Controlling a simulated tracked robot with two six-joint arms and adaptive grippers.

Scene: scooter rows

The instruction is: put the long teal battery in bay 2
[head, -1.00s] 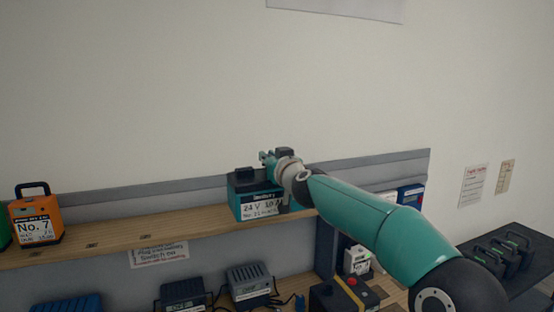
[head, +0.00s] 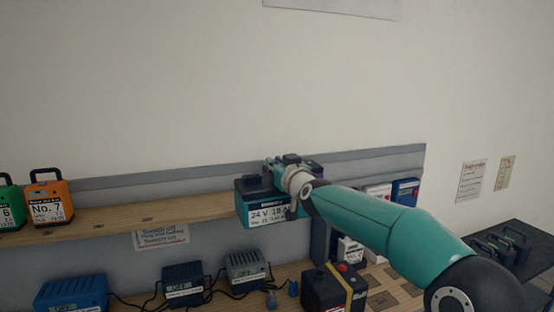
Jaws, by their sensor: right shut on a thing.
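The long teal battery (head: 262,212) has a dark top and a white label reading 24 V. It is at the right end of the wooden shelf in the head view. My right gripper (head: 282,172) is shut on it at the top, and the arm comes in from the right. The gripper and wrist hide part of the battery's top and right side. I cannot tell whether the battery's underside touches the shelf. No marking for bay 2 can be read. My left gripper is not in view.
An orange battery No. 7 (head: 49,201) and a green battery (head: 9,207) stand on the shelf's (head: 150,219) left. Chargers, including a grey one (head: 245,270), sit on the bench below. A black box with a yellow strap (head: 334,289) stands below right. The shelf's middle is clear.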

